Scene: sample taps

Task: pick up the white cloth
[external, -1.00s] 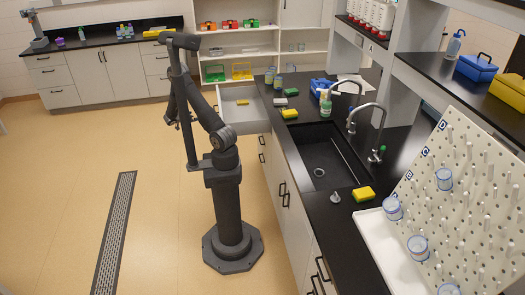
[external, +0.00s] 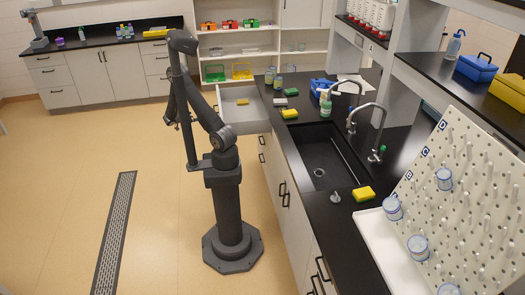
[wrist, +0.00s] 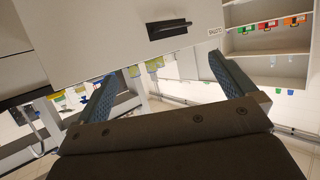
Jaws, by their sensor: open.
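A flat white sheet (external: 352,84) lies on the black counter at the back, behind the taps in the external view. It may be the white cloth, but I cannot tell cloth from paper at this size. My gripper (wrist: 165,64) is open, with nothing seen between its two blue-grey fingers in the wrist view. A pale drawer front with a dark handle (wrist: 168,29) shows beyond the fingers. In the external view my gripper is small and partly lost against the arm, well left of the counter and apart from the sheet.
The black sink (external: 330,160) has two curved taps. Yellow sponges (external: 363,194) and bottles stand along the counter. An open drawer (external: 238,104) juts out towards my arm. A white pegboard (external: 465,200) with beakers leans at the right. The floor to the left is clear.

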